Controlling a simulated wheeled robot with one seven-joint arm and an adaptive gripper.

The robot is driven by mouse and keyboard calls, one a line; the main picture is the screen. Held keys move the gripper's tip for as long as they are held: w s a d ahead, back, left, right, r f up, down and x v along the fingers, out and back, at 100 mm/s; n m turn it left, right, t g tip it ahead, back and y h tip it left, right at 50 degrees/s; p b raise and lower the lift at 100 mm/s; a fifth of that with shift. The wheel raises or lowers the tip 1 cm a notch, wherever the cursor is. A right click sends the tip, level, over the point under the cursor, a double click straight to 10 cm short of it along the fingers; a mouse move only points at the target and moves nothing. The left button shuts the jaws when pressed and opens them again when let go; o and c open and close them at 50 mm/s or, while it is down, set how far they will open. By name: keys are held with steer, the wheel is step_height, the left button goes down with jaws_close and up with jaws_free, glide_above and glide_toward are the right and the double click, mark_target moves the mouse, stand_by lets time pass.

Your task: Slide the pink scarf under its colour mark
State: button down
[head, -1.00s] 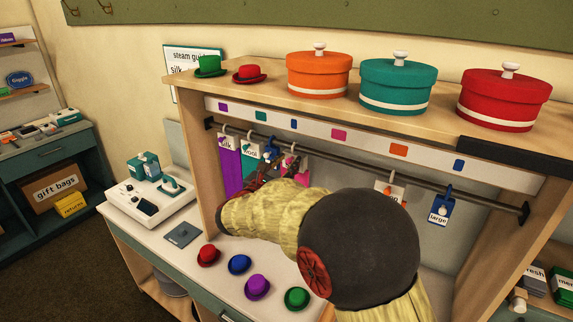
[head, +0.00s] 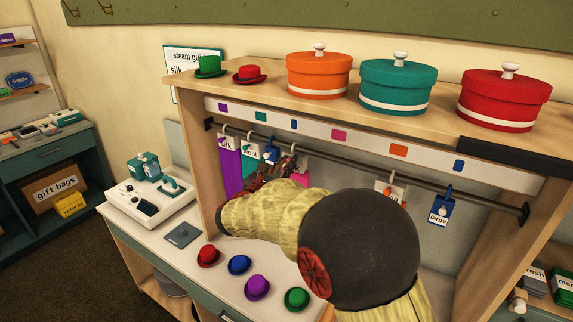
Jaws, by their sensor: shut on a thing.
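The pink scarf (head: 301,179) hangs from the dark rail (head: 350,169) by a pale hook and is partly hidden by my arm. My gripper (head: 283,168) is shut at the scarf's upper part; the exact grip is hard to see. The pink colour mark (head: 339,134) is on the white strip (head: 368,142) above the rail, to the right of the scarf. Left of the scarf hang a purple scarf (head: 230,172) and a teal one (head: 249,168), with a blue piece (head: 271,153) between them and my gripper.
An orange tag (head: 387,190) and a blue tag (head: 440,212) hang further right. The rail is open between the pink scarf and the orange tag. Small hats (head: 257,287) lie on the counter below. Round boxes (head: 398,83) stand on top.

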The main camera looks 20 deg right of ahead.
steer(key=shift+s, duration=0.1)
stand_by(0.3)
steer(key=s+d+b, duration=0.2)
steer(key=s+d, duration=0.5)
steer(key=s, duration=0.4)
steer(key=shift+s+d+b, duration=0.2)
steer(key=shift+d+b, duration=0.1)
steer(key=shift+d, duration=0.05)
steer(key=c, duration=1.8)
jaws_free()
steer(key=v, duration=1.2)
